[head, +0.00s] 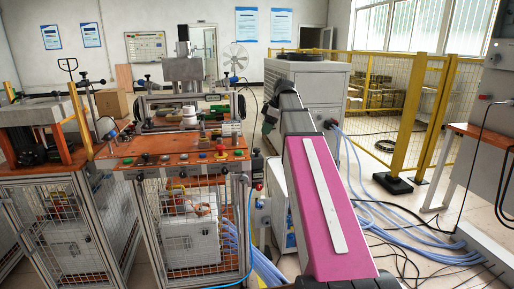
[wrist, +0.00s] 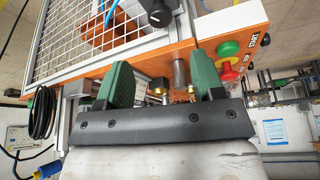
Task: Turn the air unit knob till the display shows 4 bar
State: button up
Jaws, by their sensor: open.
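A black round knob (wrist: 158,14) shows at the top edge of the wrist view, partly cut off; it may be the air unit knob. My gripper (wrist: 160,58) has two green fingers spread apart with nothing clamped between them. The knob lies beyond the fingertips, apart from them. A metal cylinder (wrist: 180,73) and small brass fittings show between the fingers in the picture; whether they touch is not clear. In the head view a small dark unit (head: 257,164) sits at the machine's right side. No pressure reading is legible.
The orange-topped machine (head: 140,160) with mesh sides stands left of my arm. Its green button (wrist: 229,48) and red button (wrist: 228,76) are close to the right finger. A grey cabinet (head: 318,85) stands behind my arm. Blue hoses (head: 400,235) cover the floor at right.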

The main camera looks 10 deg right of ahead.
aim_at(257, 149)
jog(key=x, duration=1)
jog(key=shift+f, duration=0.25)
jog(key=c, duration=0.9)
